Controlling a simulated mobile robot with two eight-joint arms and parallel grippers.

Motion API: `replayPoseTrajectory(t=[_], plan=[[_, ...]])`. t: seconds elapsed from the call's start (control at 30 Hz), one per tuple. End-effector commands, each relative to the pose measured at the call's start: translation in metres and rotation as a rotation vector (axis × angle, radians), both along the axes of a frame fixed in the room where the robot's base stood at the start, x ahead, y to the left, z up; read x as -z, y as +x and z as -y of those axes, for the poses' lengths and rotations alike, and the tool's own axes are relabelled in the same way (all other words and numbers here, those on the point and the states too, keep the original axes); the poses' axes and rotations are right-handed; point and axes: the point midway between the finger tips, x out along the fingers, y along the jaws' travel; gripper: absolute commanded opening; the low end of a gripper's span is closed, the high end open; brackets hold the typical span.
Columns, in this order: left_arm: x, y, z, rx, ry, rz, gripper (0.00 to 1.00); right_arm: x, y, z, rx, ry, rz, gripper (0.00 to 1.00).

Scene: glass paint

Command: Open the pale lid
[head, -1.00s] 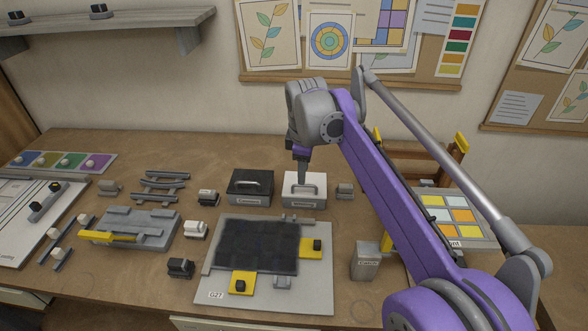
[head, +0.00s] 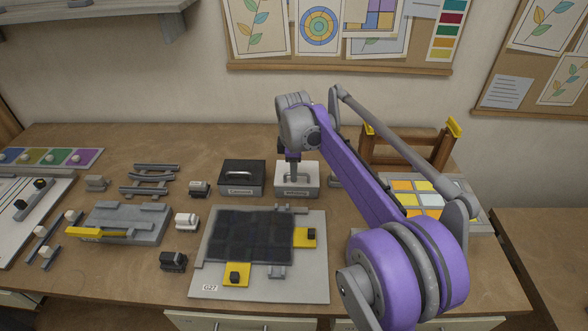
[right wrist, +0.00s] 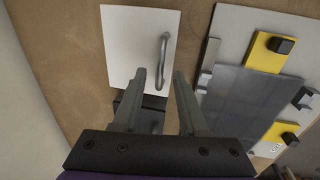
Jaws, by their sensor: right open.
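The pale lid (head: 311,184) tops a small light box at the middle back of the bench and lies flat and closed. Its grey loop handle (right wrist: 164,58) stands up from it in the right wrist view. My right gripper (head: 293,170) points down over this lid in the head view. In the right wrist view its two fingers (right wrist: 160,74) are open and apart, with the handle showing in the gap between them. I cannot tell whether a finger touches the handle. My left gripper is not in view.
A dark box (head: 242,180) with a similar handle stands just left of the pale one. A grey board with a dark panel (head: 312,270) lies in front. My right arm covers part of the bench's right side, near a coloured tile panel (head: 455,212).

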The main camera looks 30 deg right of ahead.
Motion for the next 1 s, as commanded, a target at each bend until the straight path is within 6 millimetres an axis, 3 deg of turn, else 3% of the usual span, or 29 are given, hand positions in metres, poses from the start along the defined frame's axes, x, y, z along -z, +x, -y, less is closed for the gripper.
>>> replayPoseTrajectory(t=[0.27,0.5,1.0], plan=[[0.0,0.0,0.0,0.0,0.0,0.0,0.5,0.0016,0.0004,0.0002,0.0,0.0,0.0,0.42],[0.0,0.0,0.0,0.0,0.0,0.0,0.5,0.0015,0.0003,0.0002,0.0,0.0,0.0,0.01],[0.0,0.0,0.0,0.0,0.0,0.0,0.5,0.0014,0.0002,0.0001,0.0,0.0,0.0,0.0]])
